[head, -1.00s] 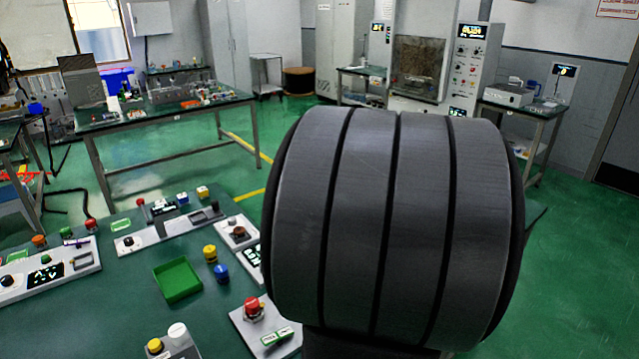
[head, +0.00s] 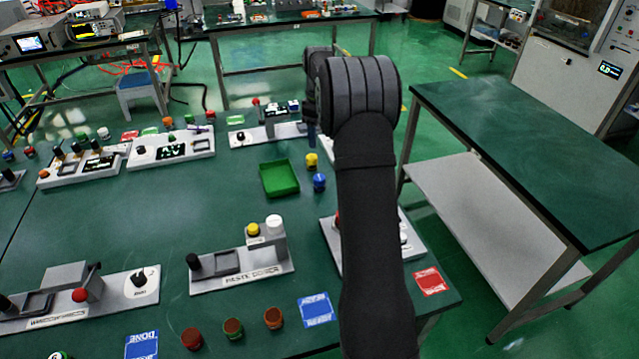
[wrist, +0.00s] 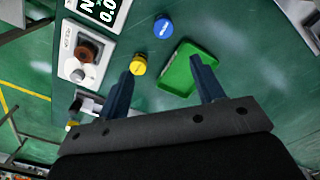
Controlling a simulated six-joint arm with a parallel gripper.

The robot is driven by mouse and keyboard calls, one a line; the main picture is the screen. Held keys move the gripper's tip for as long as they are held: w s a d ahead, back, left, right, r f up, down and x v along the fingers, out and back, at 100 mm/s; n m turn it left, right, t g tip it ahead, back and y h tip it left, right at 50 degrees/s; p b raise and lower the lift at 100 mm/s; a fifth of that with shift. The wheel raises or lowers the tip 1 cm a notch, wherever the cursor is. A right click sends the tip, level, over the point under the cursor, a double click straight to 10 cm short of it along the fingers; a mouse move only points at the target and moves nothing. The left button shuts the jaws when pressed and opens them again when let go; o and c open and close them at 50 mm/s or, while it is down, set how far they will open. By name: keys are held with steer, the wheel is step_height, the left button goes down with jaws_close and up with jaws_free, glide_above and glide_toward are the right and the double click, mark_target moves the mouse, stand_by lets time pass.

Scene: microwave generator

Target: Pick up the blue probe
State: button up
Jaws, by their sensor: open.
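The blue probe (head: 319,182) is a short blue cylinder standing on the green table, right of the green tray. It also shows in the wrist view (wrist: 163,26), near the top, beyond my fingertips. The yellow probe (head: 311,160) stands just behind it in the head view. In the wrist view the yellow probe (wrist: 138,64) is beside my left fingertip; I cannot tell whether they touch. My gripper (wrist: 162,68) is open and empty, with its two dark blue fingers apart. In the head view my arm mostly hides it.
The green tray (head: 265,190) is beside the probes, partly behind my right finger in the wrist view. A white panel with a brown knob (wrist: 88,50) lies left of the fingers. A paste device (head: 240,268) and several small cups stand nearer the front. The table's middle is clear.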

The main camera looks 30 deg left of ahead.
glide_toward(319, 177)
steer(key=f, duration=0.5)
steer(key=shift+w+a+f, duration=0.1)
steer(key=shift+w+f, duration=0.05)
steer(key=shift+w, duration=0.2)
steer(key=shift+s+d+f, duration=0.1)
steer(key=shift+s+f, duration=0.1)
steer(key=shift+f, duration=1.15)
steer(key=shift+s+d+f, duration=0.1)
steer(key=shift+s+f, duration=0.1)
steer(key=shift+f, duration=1.1)
steer(key=shift+c, duration=0.3)
steer(key=c, duration=1.2)
